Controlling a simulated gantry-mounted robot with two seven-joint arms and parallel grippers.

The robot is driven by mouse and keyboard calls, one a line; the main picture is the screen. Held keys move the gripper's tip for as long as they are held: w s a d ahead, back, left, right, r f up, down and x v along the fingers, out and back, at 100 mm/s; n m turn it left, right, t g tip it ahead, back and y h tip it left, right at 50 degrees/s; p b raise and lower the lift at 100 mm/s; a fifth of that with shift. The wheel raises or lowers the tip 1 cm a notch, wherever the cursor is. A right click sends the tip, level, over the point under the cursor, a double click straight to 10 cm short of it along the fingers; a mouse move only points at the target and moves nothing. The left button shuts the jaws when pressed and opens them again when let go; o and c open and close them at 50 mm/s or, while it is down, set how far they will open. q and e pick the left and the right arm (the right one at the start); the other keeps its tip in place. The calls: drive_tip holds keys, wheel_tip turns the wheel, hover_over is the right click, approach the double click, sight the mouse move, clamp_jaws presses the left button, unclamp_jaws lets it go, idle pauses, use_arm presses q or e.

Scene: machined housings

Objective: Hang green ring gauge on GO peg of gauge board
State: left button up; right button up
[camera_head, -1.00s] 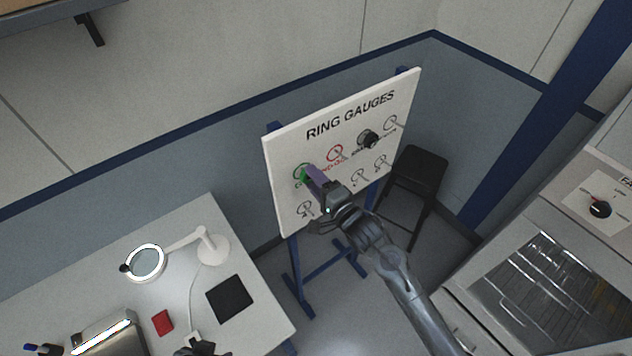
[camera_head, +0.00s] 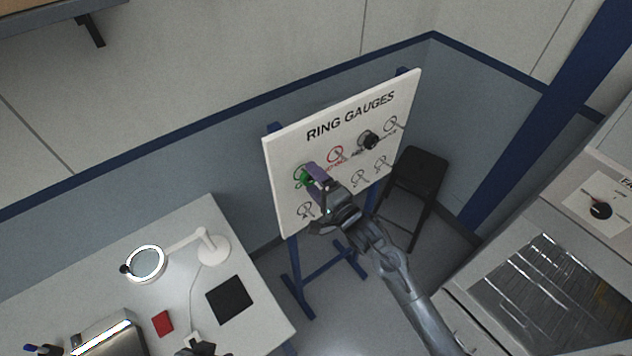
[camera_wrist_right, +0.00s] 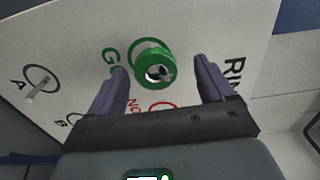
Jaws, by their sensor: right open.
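The green ring gauge (camera_head: 302,178) is at the green-marked GO place on the left of the white gauge board (camera_head: 287,146). In the right wrist view the ring (camera_wrist_right: 143,75) sits around a metal peg (camera_wrist_right: 160,73), below a printed green circle. My right gripper (camera_head: 314,177) is in front of the board at the ring. In the wrist view its purple fingers (camera_wrist_right: 161,78) are spread, one on each side of the ring with gaps between. In the head view the fingers partly hide the ring. A dark part at the bottom edge seems to be my left gripper (camera_head: 202,349); its jaws are unclear.
A dark ring gauge (camera_head: 369,140) hangs at the board's upper right. Other pegs with printed circles look empty. A black stool (camera_head: 418,168) stands right of the board. A white bench (camera_head: 262,300) at lower left holds a magnifier lamp (camera_head: 214,247), a black pad and a red item.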

drive_tip(key=shift+s+d+f, duration=0.1)
drive_tip(key=shift+s+d, duration=0.1)
drive_tip(key=shift+s, duration=0.05)
drive_tip(key=b+v, duration=0.2)
drive_tip(key=v, duration=0.8)
drive_tip(key=s+d+f+m+g+h+p, duration=0.1)
drive_tip(key=s+d+f+m+h+p, duration=0.1)
drive_tip(key=s+f, duration=0.35)
drive_tip(key=s+d+f+m+g+h+p, duration=0.1)
drive_tip(key=s+d+f+h, duration=0.15)
drive_tip(key=s, duration=0.55)
drive_tip(key=s+d+n+g+h, duration=0.3)
drive_tip(key=s+d+n+g, duration=0.1)
drive_tip(key=s+d+n, duration=0.2)
drive_tip(key=s+d+f+n+g+h+p, duration=0.1)
drive_tip(key=s+d+n+g+h, duration=0.2)
drive_tip(key=s+d+n, duration=0.3)
drive_tip(key=s+n+g, duration=0.1)
drive_tip(key=s+n, duration=0.2)
drive_tip(key=s, duration=0.2)
drive_tip(key=shift+f+n+g, duration=0.25)
drive_tip(key=shift+n+g, duration=0.05)
drive_tip(key=shift+g, duration=0.1)
